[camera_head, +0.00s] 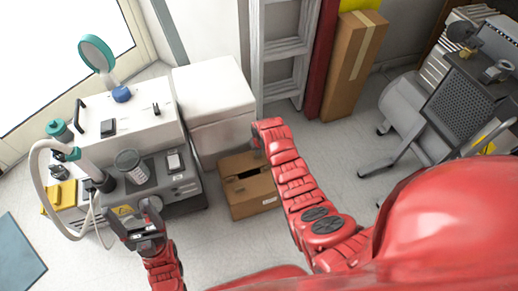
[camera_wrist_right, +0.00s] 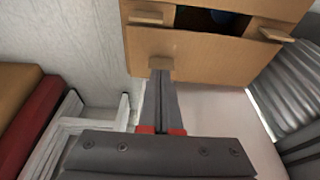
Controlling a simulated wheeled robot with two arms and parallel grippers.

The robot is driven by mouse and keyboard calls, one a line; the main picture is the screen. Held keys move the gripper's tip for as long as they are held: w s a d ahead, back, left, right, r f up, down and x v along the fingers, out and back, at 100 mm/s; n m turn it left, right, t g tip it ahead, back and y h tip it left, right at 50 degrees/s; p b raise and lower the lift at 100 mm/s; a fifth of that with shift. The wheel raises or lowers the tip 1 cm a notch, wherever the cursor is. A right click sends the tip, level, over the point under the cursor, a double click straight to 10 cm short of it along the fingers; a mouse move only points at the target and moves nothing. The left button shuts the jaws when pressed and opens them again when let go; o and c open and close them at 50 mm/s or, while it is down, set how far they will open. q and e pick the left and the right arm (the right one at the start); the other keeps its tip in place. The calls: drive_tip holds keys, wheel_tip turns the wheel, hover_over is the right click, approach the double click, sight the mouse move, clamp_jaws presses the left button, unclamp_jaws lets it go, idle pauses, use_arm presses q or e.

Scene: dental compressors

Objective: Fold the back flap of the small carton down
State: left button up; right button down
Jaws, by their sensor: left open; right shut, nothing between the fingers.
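The small brown carton (camera_head: 255,196) stands on the floor in front of the white cabinet, with a dark opening in its top. In the right wrist view the carton (camera_wrist_right: 200,62) fills the upper middle, with a dark gap (camera_wrist_right: 212,18) above its near wall and small cardboard tabs at both sides. My right gripper (camera_head: 258,142) is at the carton's back edge. Its shut fingers (camera_wrist_right: 160,72) point at the near wall and overlap a small cardboard piece there; I cannot tell if they touch. My left gripper (camera_head: 135,211) is open and empty, left of the carton.
A white cabinet (camera_head: 208,92) stands behind the carton. A bench unit with a hose and jar (camera_head: 130,165) is at left. A ladder (camera_head: 284,50) and a tall carton (camera_head: 352,65) stand behind.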

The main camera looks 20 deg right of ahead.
drive_tip(key=shift+s+f+t+p, duration=0.3)
drive_tip(key=shift+f+t+p, duration=0.1)
drive_tip(key=shift+p, duration=0.4)
drive_tip(key=shift+f, duration=0.15)
